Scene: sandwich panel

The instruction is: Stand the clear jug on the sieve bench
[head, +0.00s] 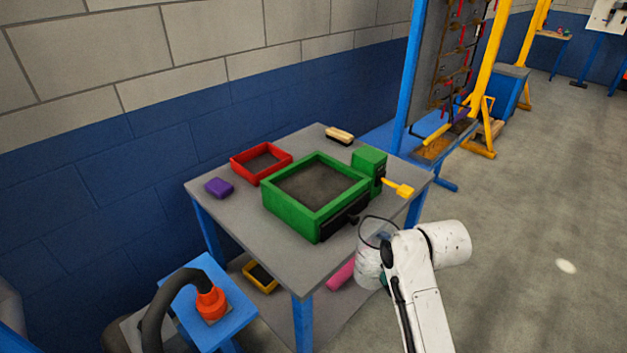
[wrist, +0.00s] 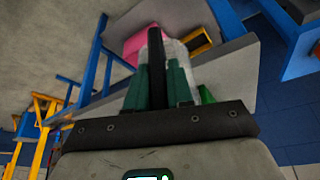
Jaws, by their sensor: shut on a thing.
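The clear jug (head: 369,258) has a dark rim and hangs by the front right edge of the sieve bench (head: 240,225), partly hidden by my white arm. In the wrist view the jug (wrist: 192,48) shows pale behind the fingers. My gripper (wrist: 157,78) has green fingers, shut on a dark upright bar that looks like the jug's handle. The bench has a grey top and blue legs. The green sieve box (head: 285,212) stands on it. I cannot tell the jug's exact gap to the bench.
On the bench are a red tray (head: 245,170), a purple block (head: 219,187), a brush (head: 340,135) and a yellow-handled part (head: 400,188). A yellow tray (head: 258,283) and a pink thing (head: 341,275) lie below. A blue stand (head: 184,312) is at the front left.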

